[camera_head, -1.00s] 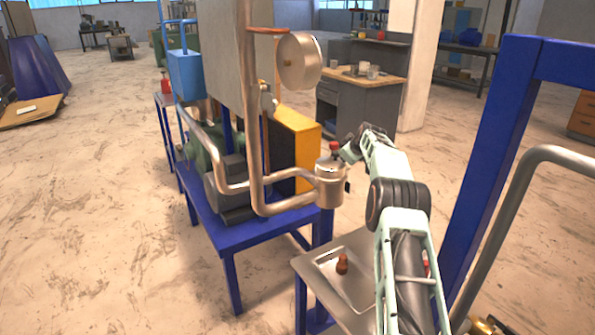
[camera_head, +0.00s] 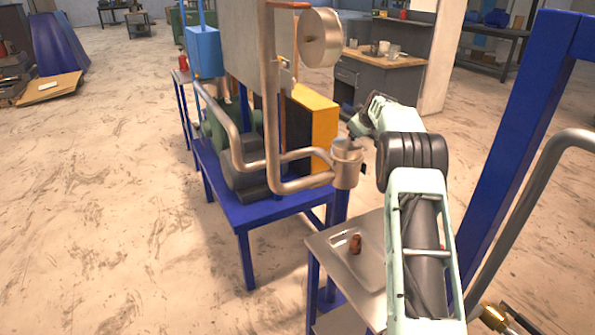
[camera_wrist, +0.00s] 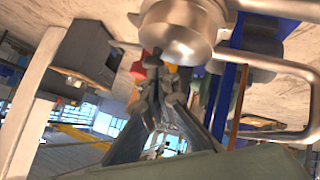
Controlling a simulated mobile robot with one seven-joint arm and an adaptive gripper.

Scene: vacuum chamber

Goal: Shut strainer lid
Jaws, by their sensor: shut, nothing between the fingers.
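The strainer (camera_head: 347,172) is a metal cylinder on the pipe beside the blue stand in the head view. Its rim shows at the top, with a grey metal piece above it that looks like the lid (camera_head: 345,145); I cannot tell whether it is fully seated. My gripper (camera_head: 353,134) is shut and empty, just above and behind the strainer's top. In the wrist view, the shut fingers (camera_wrist: 155,70) point toward the round metal strainer (camera_wrist: 185,28), very close to it. Whether they touch is unclear.
Bent pipes (camera_head: 270,170) run left from the strainer over the blue stand (camera_head: 245,212). A yellow panel (camera_head: 315,125) stands behind. Below is a metal tray table (camera_head: 330,250) with a small brown object (camera_head: 355,243). A blue post (camera_head: 515,150) rises on the right.

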